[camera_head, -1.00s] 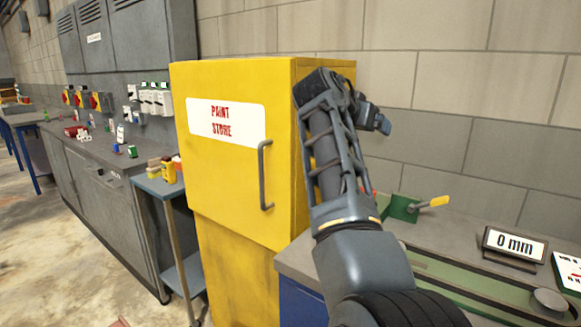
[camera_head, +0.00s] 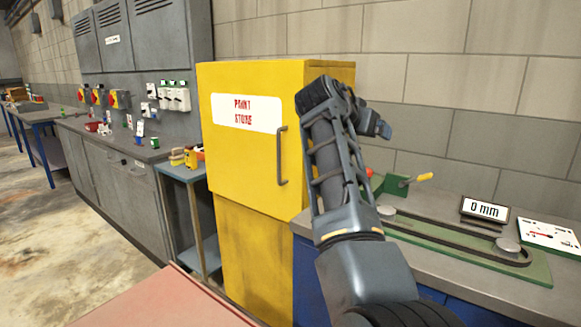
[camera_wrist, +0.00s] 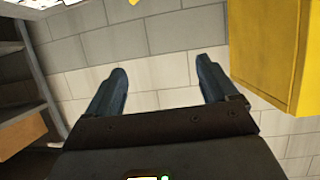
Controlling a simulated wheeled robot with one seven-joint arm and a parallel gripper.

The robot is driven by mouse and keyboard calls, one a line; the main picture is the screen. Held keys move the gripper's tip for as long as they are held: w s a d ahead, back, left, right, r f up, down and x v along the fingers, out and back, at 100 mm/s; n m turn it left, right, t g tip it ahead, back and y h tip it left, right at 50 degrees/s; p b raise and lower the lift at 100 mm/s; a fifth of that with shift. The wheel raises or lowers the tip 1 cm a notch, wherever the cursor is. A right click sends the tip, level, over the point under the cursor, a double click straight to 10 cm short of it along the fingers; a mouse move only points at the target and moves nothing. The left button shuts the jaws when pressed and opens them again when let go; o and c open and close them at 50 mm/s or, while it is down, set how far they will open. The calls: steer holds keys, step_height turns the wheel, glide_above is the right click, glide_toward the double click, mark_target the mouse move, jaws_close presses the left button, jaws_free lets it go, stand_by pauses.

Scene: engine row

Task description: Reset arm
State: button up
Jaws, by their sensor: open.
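My arm rises at the right of centre in the head view, in front of the yellow paint store cabinet's right side. My gripper (camera_wrist: 162,82) shows in the wrist view with its two fingers wide apart and nothing between them. The fingers stand out against a block wall (camera_wrist: 165,60). In the head view the arm's upper end hides part of the cabinet and wall, and the fingertips are hard to make out.
The yellow paint store cabinet (camera_head: 240,165) is shut. To its right, a bench (camera_head: 455,270) bears a green fixture (camera_head: 398,184) and a 0 mm display (camera_head: 485,211). To its left are a small side table (camera_head: 182,172) and grey cabinets (camera_head: 115,185). A reddish surface (camera_head: 160,300) lies in front.

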steer(key=s+d+f+n+t+y+b, duration=0.1)
steer(key=s+d+f+n+b, duration=0.15)
steer(key=f, duration=0.75)
steer(key=s+d+f+n+b, duration=0.1)
steer(key=s+f, duration=0.3)
steer(key=f, duration=0.7)
steer(key=s+d+f+n+t+y+b, duration=0.1)
steer(key=s+d+f+b, duration=0.15)
steer(key=f, duration=0.75)
steer(key=s+d+f+n+t+y+b, duration=0.15)
steer(key=s+f+n+y+b, duration=0.35)
steer(key=s+f, duration=1.6)
steer(key=s+a+f+y+b, duration=0.15)
steer(key=s+b, duration=0.65)
steer(key=s, duration=2.2)
steer(key=s+a+r+m+b, duration=0.2)
steer(key=s+r+b, duration=0.1)
steer(key=s+r, duration=0.4)
step_height(320, 180, up, 14)
steer(key=s+p, duration=0.1)
steer(key=p, duration=1.3)
steer(key=shift+d+f+t+p, duration=0.15)
steer(key=shift+d+t+p, duration=0.05)
steer(key=shift+t+p, duration=0.25)
